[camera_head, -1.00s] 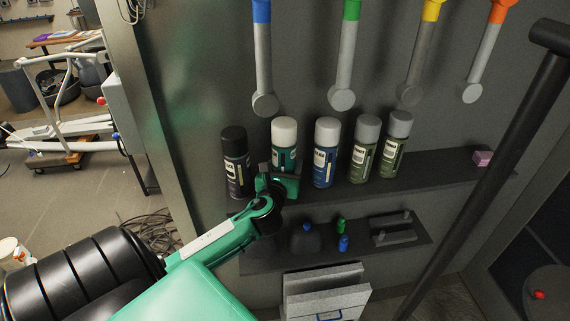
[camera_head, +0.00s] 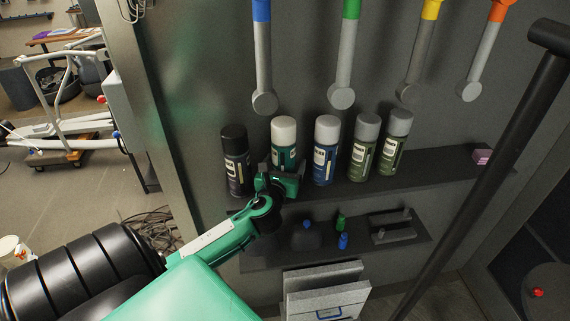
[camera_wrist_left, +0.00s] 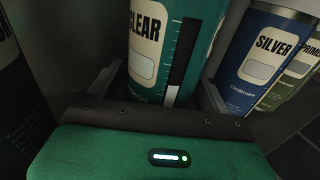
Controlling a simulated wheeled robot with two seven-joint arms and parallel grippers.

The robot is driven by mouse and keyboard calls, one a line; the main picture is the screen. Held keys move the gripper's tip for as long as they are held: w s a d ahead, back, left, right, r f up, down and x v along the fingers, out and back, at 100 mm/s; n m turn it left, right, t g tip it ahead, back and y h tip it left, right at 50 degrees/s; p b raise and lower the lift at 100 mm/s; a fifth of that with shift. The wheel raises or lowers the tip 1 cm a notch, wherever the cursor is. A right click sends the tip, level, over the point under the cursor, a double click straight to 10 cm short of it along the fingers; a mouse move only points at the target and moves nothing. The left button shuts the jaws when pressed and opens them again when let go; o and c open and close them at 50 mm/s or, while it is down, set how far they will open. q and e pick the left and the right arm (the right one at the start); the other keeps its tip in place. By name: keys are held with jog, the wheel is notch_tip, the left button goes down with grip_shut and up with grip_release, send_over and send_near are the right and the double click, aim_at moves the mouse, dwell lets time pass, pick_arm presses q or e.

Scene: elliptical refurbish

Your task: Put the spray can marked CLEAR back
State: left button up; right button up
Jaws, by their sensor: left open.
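The spray can marked CLEAR (camera_head: 284,140) is green with a white cap and stands upright on the upper shelf (camera_head: 420,172), second from the left in the row. Its label and CLEAR marking show in the left wrist view (camera_wrist_left: 150,45). My left gripper (camera_head: 280,170) is at the can's lower front, with its open fingers on either side of the can in the left wrist view (camera_wrist_left: 158,92). A gap shows between the right finger and the can. The gripper hides the can's lower part in the head view. My right gripper is not in view.
A black can (camera_head: 236,160) stands close on the left, and a blue can marked SILVER (camera_head: 325,150) on the right. Two olive cans (camera_head: 362,148) follow. A pink block (camera_head: 482,157) is at the shelf's right end. Tools hang above; a lower shelf (camera_head: 270,256) holds small items.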

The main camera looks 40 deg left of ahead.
pick_arm(q)
jog(key=b+v, duration=0.2)
jog(key=v, duration=0.8)
jog(key=shift+s+d+f, duration=0.1)
jog(key=shift+s, duration=0.15)
jog(key=shift+s+d+b, duration=0.25)
jog(key=shift+s+b, duration=0.05)
jog(key=shift+s, duration=0.15)
